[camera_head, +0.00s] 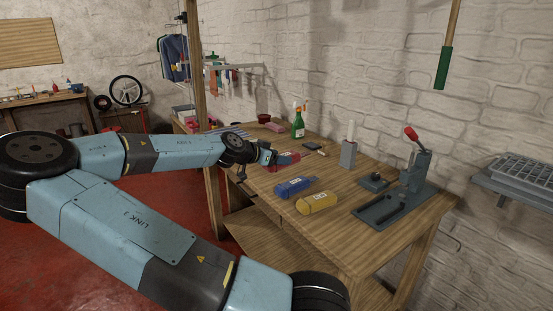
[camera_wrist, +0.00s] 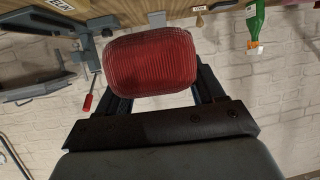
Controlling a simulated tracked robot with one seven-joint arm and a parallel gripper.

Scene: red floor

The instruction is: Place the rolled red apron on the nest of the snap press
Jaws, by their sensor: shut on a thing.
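The rolled red apron (camera_head: 287,158) is between the fingers of my gripper (camera_head: 271,157), over the left part of the wooden workbench. In the wrist view the ribbed red roll (camera_wrist: 152,60) fills the space between the fingers; my gripper (camera_wrist: 160,88) is shut on it. I cannot tell whether the roll touches the bench. The snap press (camera_head: 416,168), grey with a red lever, stands at the right end of the bench on a dark grey base (camera_head: 392,207). I cannot make out its nest clearly. The press is well to the right of my gripper.
A blue roll (camera_head: 295,187) and a yellow roll (camera_head: 317,202) lie near the bench's front edge, between my gripper and the press. A grey shelf (camera_head: 515,184) is at right.

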